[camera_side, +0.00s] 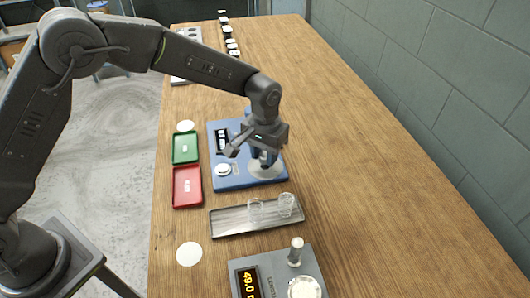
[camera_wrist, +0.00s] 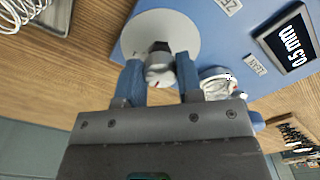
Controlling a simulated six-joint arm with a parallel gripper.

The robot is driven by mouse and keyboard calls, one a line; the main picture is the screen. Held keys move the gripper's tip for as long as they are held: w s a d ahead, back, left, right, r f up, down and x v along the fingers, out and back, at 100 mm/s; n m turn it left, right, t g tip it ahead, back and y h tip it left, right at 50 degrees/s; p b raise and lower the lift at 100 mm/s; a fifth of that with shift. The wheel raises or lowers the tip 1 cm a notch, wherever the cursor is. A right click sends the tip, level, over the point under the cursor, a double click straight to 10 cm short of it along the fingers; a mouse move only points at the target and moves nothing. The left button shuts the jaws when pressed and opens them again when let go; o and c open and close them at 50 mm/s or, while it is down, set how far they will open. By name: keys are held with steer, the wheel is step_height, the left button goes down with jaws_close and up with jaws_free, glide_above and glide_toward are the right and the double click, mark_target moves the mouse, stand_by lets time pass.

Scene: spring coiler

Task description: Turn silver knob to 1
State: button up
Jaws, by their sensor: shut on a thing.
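A silver knob (camera_wrist: 158,72) with a small red mark sits between the two blue fingers of my gripper (camera_wrist: 158,82) in the wrist view. My gripper is shut on it. Behind the knob is a round pale grey disc (camera_wrist: 178,28) on the blue machine (camera_wrist: 225,45). The machine's display (camera_wrist: 287,38) reads 0.5 mm. In the side view my gripper (camera_side: 263,160) is over the right part of the blue machine (camera_side: 234,181) and hides the knob.
A second round silver-white part (camera_side: 222,170) is on the machine's left. A green tray (camera_side: 185,148) and a red tray (camera_side: 187,187) lie left. A metal tray (camera_side: 230,222) with coiled springs (camera_side: 286,205) lies in front, before a grey device (camera_side: 311,261). The table's right side is clear.

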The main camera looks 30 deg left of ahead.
mark_target(264, 154)
steer(key=m, duration=0.5)
steer(key=shift+m, duration=0.3)
steer(key=m, duration=0.5)
steer(key=shift+a+m, duration=0.1)
steer(key=shift+m, duration=0.2)
steer(key=shift+w, duration=0.1)
steer(key=o, duration=0.9)
step_height(264, 154, up, 14)
steer(key=shift+f, duration=0.1)
stand_by(0.4)
